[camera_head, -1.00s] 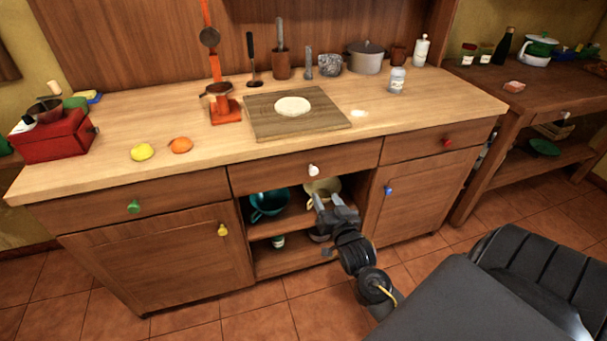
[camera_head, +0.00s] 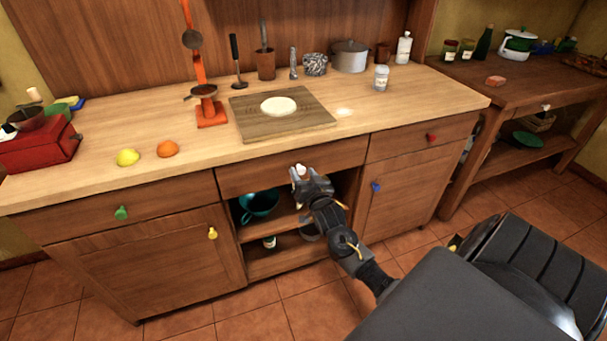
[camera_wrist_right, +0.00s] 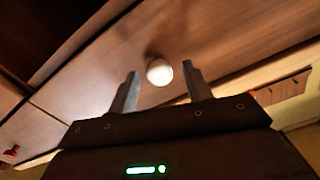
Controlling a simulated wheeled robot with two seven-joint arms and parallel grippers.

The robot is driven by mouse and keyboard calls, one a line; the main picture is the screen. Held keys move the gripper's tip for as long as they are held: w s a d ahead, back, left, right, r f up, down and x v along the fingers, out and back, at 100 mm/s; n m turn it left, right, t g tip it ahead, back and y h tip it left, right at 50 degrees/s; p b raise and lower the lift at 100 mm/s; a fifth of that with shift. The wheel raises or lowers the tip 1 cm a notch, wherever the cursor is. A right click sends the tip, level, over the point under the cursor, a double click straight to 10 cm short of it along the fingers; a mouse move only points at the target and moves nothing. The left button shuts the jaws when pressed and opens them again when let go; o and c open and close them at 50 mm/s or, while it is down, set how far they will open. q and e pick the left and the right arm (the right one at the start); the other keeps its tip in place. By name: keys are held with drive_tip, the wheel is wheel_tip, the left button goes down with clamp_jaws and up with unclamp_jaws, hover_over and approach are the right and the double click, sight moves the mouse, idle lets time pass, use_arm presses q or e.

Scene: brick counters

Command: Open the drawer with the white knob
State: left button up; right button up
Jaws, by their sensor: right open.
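The middle drawer (camera_head: 240,178) under the counter is shut and carries the white knob (camera_head: 301,169). The white knob also shows in the right wrist view (camera_wrist_right: 159,72), as a round ball on the drawer front (camera_wrist_right: 110,75). My right gripper (camera_head: 300,176) is at the knob in the head view. In the right wrist view its open fingers (camera_wrist_right: 160,88) stand on either side of the knob, with gaps between; the knob lies around the level of the fingertips. My left gripper is not in view.
A green-knobbed drawer (camera_head: 165,198) is to the left and a red-knobbed drawer (camera_head: 400,140) to the right. Below the middle drawer is an open shelf with a teal bowl (camera_head: 259,203). A cutting board (camera_head: 310,122) with dough lies on the counter above.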

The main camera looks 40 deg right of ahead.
drive_tip(key=shift+w, duration=0.1)
clamp_jaws()
idle(0.3)
